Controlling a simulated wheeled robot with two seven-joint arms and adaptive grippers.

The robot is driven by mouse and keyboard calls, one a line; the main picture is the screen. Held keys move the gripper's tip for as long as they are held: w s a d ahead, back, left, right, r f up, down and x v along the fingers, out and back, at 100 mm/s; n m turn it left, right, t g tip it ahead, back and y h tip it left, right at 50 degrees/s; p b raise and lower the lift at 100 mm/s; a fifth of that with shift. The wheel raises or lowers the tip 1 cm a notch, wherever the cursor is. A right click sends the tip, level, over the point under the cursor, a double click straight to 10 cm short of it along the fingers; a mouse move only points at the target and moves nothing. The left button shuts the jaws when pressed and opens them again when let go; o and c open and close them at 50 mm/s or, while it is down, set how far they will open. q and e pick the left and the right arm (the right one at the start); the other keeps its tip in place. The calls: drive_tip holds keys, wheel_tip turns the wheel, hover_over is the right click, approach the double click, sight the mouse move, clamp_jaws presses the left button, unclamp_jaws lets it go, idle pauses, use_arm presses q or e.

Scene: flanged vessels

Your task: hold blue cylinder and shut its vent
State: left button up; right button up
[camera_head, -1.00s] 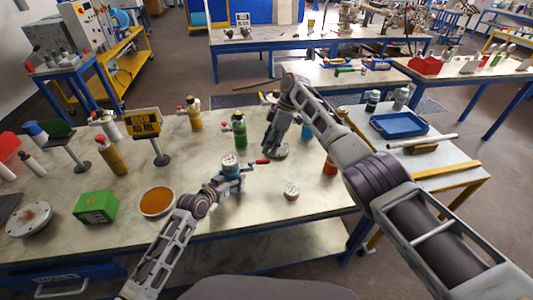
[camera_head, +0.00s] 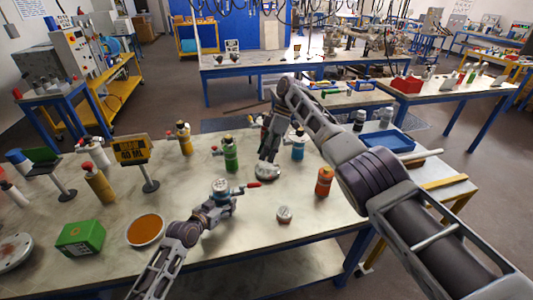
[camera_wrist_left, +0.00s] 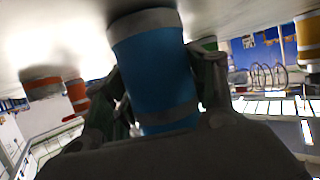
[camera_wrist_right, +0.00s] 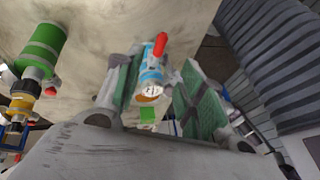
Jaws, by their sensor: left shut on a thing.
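A blue cylinder (camera_head: 221,188) stands on the bench, with a red vent lever (camera_head: 251,185) sticking out to the right in the head view. My left gripper (camera_head: 217,199) is shut around the cylinder, whose blue body (camera_wrist_left: 155,75) shows between the fingers in the left wrist view. My right gripper (camera_head: 264,160) hangs behind and to the right of the lever. In the right wrist view its green-padded fingers are apart and empty, with the red lever (camera_wrist_right: 160,44) and blue cylinder (camera_wrist_right: 152,75) beyond them. Whether a fingertip touches the lever is not clear.
A white lid (camera_head: 284,214) lies in front. An orange-filled dish (camera_head: 146,230), green box (camera_head: 81,238) and yellow sign (camera_head: 132,149) are left.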

drive_tip(key=shift+c, duration=0.2)
drive_tip(key=c, duration=0.5)
drive_tip(key=shift+w+f, duration=0.2)
drive_tip(key=shift+f, duration=0.05)
clamp_jaws()
drive_tip(key=shift+d+f+n+t+y, duration=0.9)
drive_tip(key=shift+d+f+t+y, duration=1.4)
drive_tip(key=shift+t, duration=0.6)
drive_tip(key=s+r+n+t+y, duration=0.2)
drive_tip(key=s+r+t, duration=0.1)
drive_tip(key=s, duration=1.1)
drive_tip(key=shift+s+r+n, duration=0.2)
drive_tip(key=shift+r+n, duration=0.2)
